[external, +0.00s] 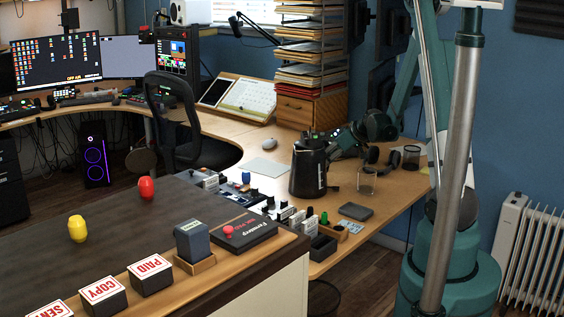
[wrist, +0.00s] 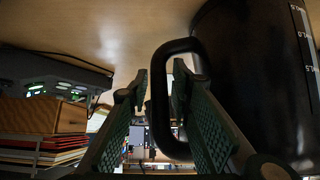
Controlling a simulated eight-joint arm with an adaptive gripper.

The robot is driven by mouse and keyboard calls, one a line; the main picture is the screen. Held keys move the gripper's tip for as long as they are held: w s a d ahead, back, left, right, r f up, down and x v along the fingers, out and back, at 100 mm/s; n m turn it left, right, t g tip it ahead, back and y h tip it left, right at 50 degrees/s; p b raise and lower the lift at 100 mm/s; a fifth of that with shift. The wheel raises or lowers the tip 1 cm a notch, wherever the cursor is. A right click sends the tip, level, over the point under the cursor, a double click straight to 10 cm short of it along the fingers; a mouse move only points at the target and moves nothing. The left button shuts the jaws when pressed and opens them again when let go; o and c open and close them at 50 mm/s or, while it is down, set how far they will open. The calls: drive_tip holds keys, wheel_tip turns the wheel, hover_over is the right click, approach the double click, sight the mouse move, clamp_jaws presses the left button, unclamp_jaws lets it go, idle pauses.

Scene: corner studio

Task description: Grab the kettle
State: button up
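The kettle (external: 308,170) is black and stands upright on the wooden desk, right of centre in the external view. In the wrist view its dark body (wrist: 245,75) with white level marks fills the right side, and its black looped handle (wrist: 160,110) is in the middle. My gripper (external: 335,145) is at the kettle's right side. In the wrist view my gripper (wrist: 160,88) is open, with one finger on each side of the handle's outer bar. The right finger is inside the loop. Narrow gaps seem to show beside the bar; contact is hard to tell.
A glass (external: 367,181), a dark mesh cup (external: 411,157) and a dark flat pad (external: 356,212) are right of the kettle. Several small stamps and boxes (external: 290,215) stand in front. A paper rack (external: 305,55) rises behind. A mouse (external: 269,143) lies behind left.

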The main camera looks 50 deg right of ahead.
clamp_jaws()
drive_tip(key=shift+r, duration=0.35)
idle(0.3)
drive_tip(key=shift+r+p, duration=1.35)
drive_tip(key=shift+r, duration=3.3)
